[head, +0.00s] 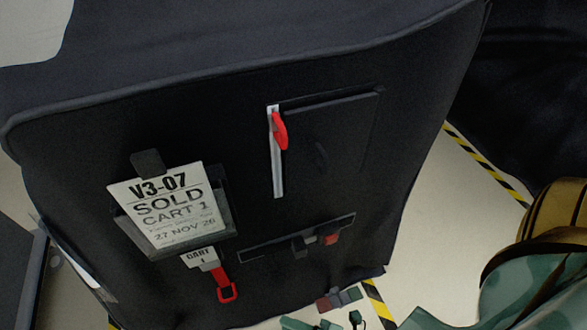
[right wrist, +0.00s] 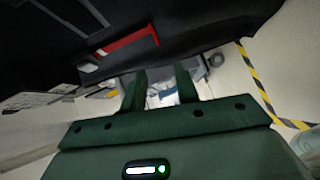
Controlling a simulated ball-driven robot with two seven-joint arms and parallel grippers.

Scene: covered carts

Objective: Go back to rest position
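My right gripper (head: 323,322) shows at the bottom edge of the head view, low in front of the black covered cart (head: 120,110), partly cut off by the frame. In the right wrist view, its two dark green fingers (right wrist: 161,85) stand apart, with a pale, blurred background between them. I see nothing held there. My left gripper is not in view.
The cart's front carries a white "SOLD CART 1" card (head: 170,208), a red-looped tag (head: 203,258), and a red and white strip (head: 278,150). Below is a slot with small red and grey parts (head: 318,239).

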